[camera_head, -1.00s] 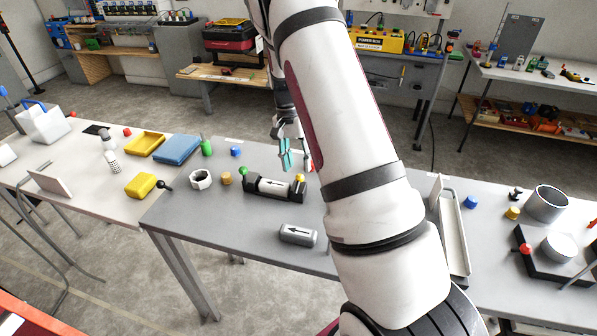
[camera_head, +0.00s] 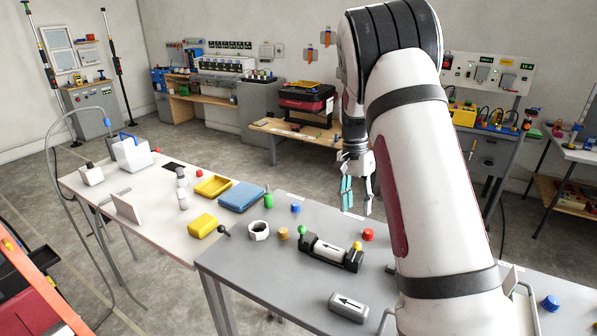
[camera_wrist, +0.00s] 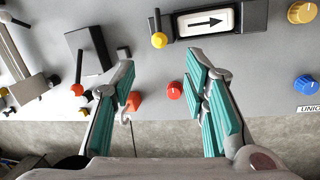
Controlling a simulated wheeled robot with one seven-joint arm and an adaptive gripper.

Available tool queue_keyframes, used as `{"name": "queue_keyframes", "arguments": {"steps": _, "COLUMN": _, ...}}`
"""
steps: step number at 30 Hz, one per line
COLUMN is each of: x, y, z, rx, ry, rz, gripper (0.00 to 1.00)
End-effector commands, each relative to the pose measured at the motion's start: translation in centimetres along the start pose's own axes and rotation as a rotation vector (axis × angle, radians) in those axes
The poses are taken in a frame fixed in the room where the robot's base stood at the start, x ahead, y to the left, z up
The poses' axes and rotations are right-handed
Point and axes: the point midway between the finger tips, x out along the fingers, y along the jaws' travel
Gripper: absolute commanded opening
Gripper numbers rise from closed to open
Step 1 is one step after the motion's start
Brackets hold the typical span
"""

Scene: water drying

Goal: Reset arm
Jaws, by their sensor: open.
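My gripper (camera_head: 357,196) hangs above the far edge of the grey table (camera_head: 245,262), its teal-padded fingers pointing down. In the wrist view my gripper (camera_wrist: 165,88) is open, with its two fingers wide apart and nothing between them. A red knob (camera_wrist: 174,90) shows below, between the fingers in that picture. A black holder (camera_head: 349,262) with a white arrow-marked cylinder (camera_head: 328,246) sits on the grey table; the cylinder also shows in the wrist view (camera_wrist: 206,21). A second grey arrow-marked block (camera_head: 349,306) lies nearer the front edge.
A white ring nut (camera_head: 259,230) and small knobs stand left of the holder. My arm hides part of the right side.

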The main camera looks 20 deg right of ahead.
Motion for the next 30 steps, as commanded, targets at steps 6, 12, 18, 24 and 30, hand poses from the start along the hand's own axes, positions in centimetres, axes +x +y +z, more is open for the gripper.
{"name": "queue_keyframes", "arguments": {"steps": 6, "x": -0.8, "y": 0.1, "z": 0.6, "rx": -0.017, "ry": 0.005, "rz": -0.015, "gripper": 0.41}}
{"name": "queue_keyframes", "arguments": {"steps": 12, "x": -5.6, "y": 1.4, "z": 4.8, "rx": -0.141, "ry": 0.042, "rz": -0.099, "gripper": 0.41}}
{"name": "queue_keyframes", "arguments": {"steps": 18, "x": -10.2, "y": 3.9, "z": 10.7, "rx": -0.317, "ry": 0.106, "rz": -0.194, "gripper": 0.41}}
{"name": "queue_keyframes", "arguments": {"steps": 24, "x": -13.2, "y": 7.0, "z": 16.6, "rx": -0.500, "ry": 0.193, "rz": -0.270, "gripper": 0.41}}
{"name": "queue_keyframes", "arguments": {"steps": 30, "x": -14.5, "y": 10.6, "z": 22.3, "rx": -0.684, "ry": 0.299, "rz": -0.328, "gripper": 0.41}}
